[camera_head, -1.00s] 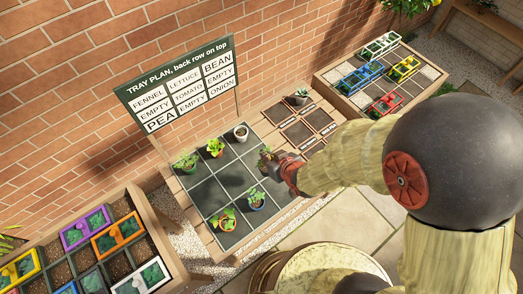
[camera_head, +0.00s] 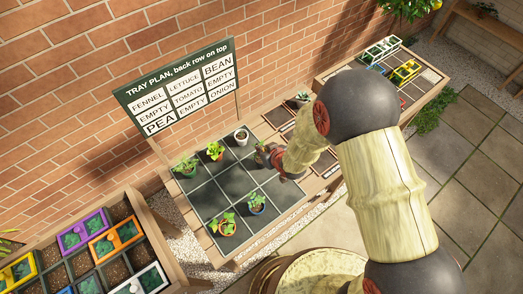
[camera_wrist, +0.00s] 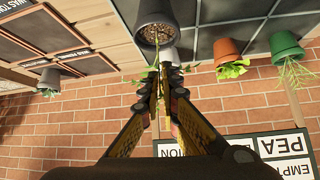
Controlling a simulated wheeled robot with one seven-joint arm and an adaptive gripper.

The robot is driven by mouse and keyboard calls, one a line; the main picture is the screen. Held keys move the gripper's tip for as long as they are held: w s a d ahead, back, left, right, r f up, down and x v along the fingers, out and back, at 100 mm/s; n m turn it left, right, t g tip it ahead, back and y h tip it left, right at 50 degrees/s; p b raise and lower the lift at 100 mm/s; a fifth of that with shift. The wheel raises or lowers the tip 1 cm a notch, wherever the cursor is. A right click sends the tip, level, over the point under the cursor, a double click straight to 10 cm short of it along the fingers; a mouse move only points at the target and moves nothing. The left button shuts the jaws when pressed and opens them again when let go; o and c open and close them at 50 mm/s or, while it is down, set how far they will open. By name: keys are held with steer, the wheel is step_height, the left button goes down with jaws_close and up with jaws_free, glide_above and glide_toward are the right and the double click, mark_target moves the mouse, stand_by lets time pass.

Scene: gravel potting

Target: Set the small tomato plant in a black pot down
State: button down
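The small tomato plant rises on a thin stem from a dark pot (camera_wrist: 150,12), close to the wrist camera at the top of the upside-down wrist view. My gripper (camera_wrist: 161,78) has its two fingers close together around the stem, with leaves on both sides. In the head view my gripper (camera_head: 268,157) is at the right side of the tray (camera_head: 233,182), over its middle row. The plant is mostly hidden by my gripper there. I cannot tell whether the pot's base touches the tray. The plan sign (camera_head: 178,85) lists tomato in the centre cell.
The tray's centre cell looks empty. Labelled mats (camera_wrist: 50,40) lie beside the tray. A brick wall stands behind.

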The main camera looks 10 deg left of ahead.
steer(key=shift+f, duration=0.45)
steer(key=shift+f, duration=0.15)
steer(key=c, duration=2)
jaws_free()
steer(key=shift+c, duration=0.2)
steer(key=shift+s+d+r, duration=0.15)
steer(key=shift+r, duration=0.4)
steer(key=p+v, duration=0.1)
steer(key=v, duration=1)
steer(key=shift+s, duration=0.2)
steer(key=shift+d, duration=0.1)
